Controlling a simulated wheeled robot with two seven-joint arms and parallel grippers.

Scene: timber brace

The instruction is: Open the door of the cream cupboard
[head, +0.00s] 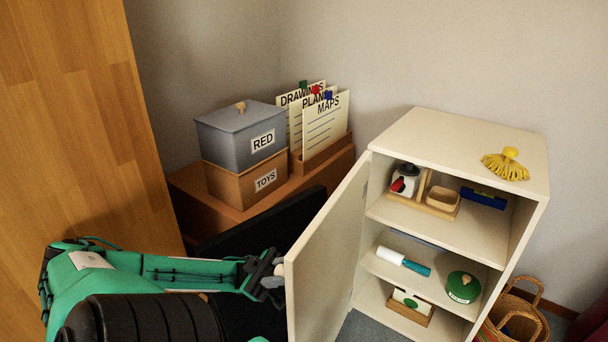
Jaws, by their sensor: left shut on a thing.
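The cream cupboard (519,214) stands at the right, with its front open to view. Its cream door (328,248) is swung out to the left, standing well away from the shelves. My left gripper (275,274) is at the door's free left edge, shut on what looks like the door's knob or handle; the fingers and the door edge partly hide it. My left arm comes in from the lower left. My right gripper is not in view.
Shelves hold a wooden tray (437,207), a blue item (483,199), a white-and-teal roller (404,261) and a green round pot (463,287). A yellow mop head (506,164) lies on top. A wooden cabinet (186,184) with boxes stands behind; a wicker basket (515,317) is at right.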

